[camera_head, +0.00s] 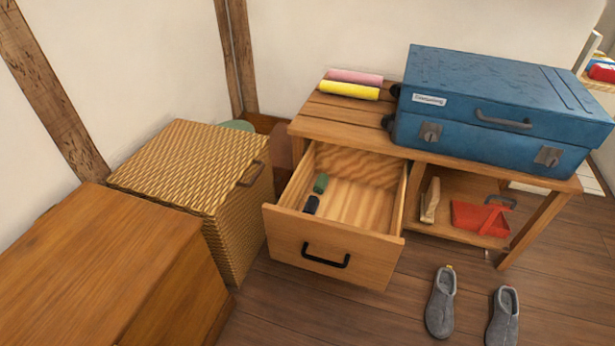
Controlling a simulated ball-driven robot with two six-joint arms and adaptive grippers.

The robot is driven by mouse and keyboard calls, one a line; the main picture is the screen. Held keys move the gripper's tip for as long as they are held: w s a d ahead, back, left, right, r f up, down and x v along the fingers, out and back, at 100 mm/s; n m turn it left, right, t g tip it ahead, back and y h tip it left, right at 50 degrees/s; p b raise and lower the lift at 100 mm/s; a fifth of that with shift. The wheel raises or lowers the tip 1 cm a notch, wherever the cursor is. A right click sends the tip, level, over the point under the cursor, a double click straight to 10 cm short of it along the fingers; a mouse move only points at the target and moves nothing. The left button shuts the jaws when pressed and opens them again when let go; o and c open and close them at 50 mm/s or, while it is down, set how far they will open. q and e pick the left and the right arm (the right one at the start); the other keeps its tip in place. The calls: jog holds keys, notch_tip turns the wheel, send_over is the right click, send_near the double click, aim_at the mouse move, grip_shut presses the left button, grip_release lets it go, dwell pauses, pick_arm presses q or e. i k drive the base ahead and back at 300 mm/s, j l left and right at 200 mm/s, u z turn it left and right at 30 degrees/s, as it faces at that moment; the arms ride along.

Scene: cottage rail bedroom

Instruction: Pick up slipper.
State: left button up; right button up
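Two grey slippers lie on the wooden floor at the lower right of the head view. The left one (440,312) is wholly in view, with its opening toward the bench and a small yellowish spot at its heel end. The right one (502,322) lies beside it, apart from it, and its near end reaches the bottom edge of the picture. Neither of my grippers shows in the head view, so their state is hidden.
A wooden bench (309,129) carries a blue suitcase (470,138) and two rolls. Its open drawer (323,259) juts out left of the slippers. A red dustpan (478,218) sits on the lower shelf. A wicker hamper (190,160) and wooden chest (90,265) stand left.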

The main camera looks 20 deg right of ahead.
aim_at(502, 329)
jog(key=z, duration=2.3)
jog(key=i+l+u, duration=0.1)
jog(key=u, duration=0.35)
jog(key=i+l+u, duration=0.1)
jog(key=u, duration=0.3)
jog(key=l+u, duration=0.2)
jog(key=u, duration=0.25)
jog(key=i+l+u, duration=0.1)
jog(key=u, duration=0.3)
jog(key=l, duration=0.1)
